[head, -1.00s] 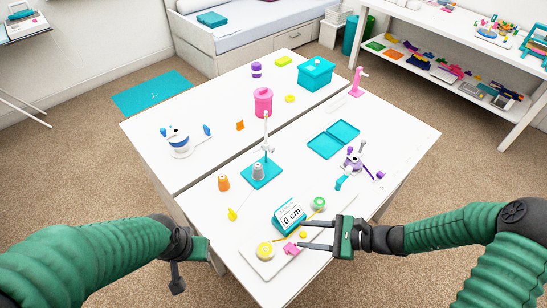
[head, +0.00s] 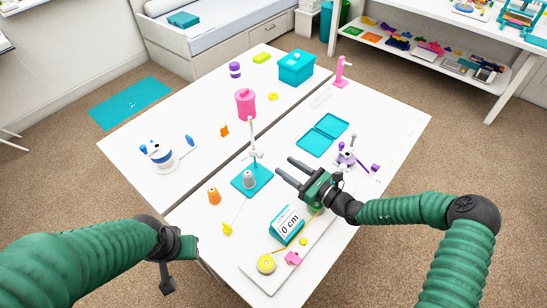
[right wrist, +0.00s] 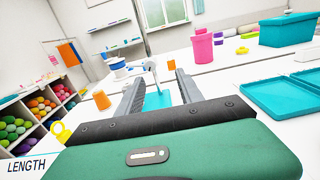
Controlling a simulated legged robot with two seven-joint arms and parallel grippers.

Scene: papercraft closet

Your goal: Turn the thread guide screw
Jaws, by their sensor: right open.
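The thread stand has a teal base (head: 262,182), a thin white post (head: 252,135) and a grey cone (head: 249,181) on the base. A small whitish guide piece (head: 256,154) sits on the post; its screw is too small to make out. My right gripper (head: 284,165) is open and empty, fingers pointing left toward the post, a short way right of it. In the right wrist view, the post (right wrist: 154,76) and teal base (right wrist: 158,99) show between the two fingers. My left gripper (head: 176,262) hangs at the lower left off the table edge; its jaws do not show clearly.
A length counter reading 0 cm (head: 288,224) stands on a white board at the front with a yellow spool (head: 266,264). A flat teal tray (head: 324,136) and a purple-white device (head: 346,158) lie to the right.

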